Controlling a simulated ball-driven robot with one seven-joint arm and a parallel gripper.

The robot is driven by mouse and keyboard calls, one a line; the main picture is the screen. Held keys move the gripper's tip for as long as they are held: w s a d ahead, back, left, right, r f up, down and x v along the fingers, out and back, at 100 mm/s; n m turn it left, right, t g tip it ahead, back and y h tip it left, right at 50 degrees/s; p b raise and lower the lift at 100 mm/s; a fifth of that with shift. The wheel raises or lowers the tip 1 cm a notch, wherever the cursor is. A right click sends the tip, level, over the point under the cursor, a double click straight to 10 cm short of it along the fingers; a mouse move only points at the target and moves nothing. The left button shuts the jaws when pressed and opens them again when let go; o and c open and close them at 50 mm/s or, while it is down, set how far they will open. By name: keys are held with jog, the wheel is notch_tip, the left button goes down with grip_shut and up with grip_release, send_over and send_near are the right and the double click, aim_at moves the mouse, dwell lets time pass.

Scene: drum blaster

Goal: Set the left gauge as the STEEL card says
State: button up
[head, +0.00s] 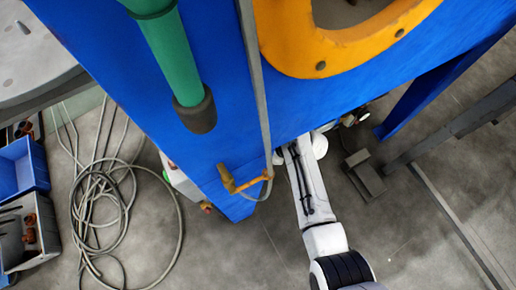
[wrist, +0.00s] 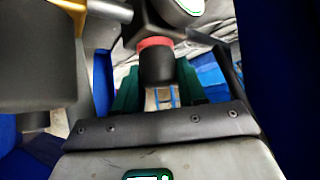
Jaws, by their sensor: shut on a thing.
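In the wrist view my gripper (wrist: 157,88) has green fingers on both sides of a black cylindrical knob (wrist: 156,66) with a red collar, and it is shut on this knob. A round white face, seemingly part of a gauge (wrist: 180,9), shows just above the knob; it is cut off and its reading cannot be made out. In the head view my white arm reaches up to the lower edge of the blue machine, and my gripper is hidden there. No STEEL card can be made out in either view.
The blue machine (head: 330,95) carries an orange ring (head: 345,50), a green pipe (head: 172,55) and a brass valve (head: 243,182) on a grey hose.

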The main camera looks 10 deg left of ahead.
jog(key=shift+s+r+m+t+p, duration=0.1)
jog(key=shift+m+t+p, duration=0.6)
jog(key=shift+m, duration=0.2)
jog(key=shift+m+t+h+p, duration=0.7)
jog(key=shift+m+t, duration=0.2)
jog(key=shift+m, duration=0.5)
jog(key=o, duration=1)
jog(key=p+v, duration=0.4)
jog(key=v, duration=0.6)
jog(key=shift+d, duration=0.3)
jog(key=shift+r, duration=0.15)
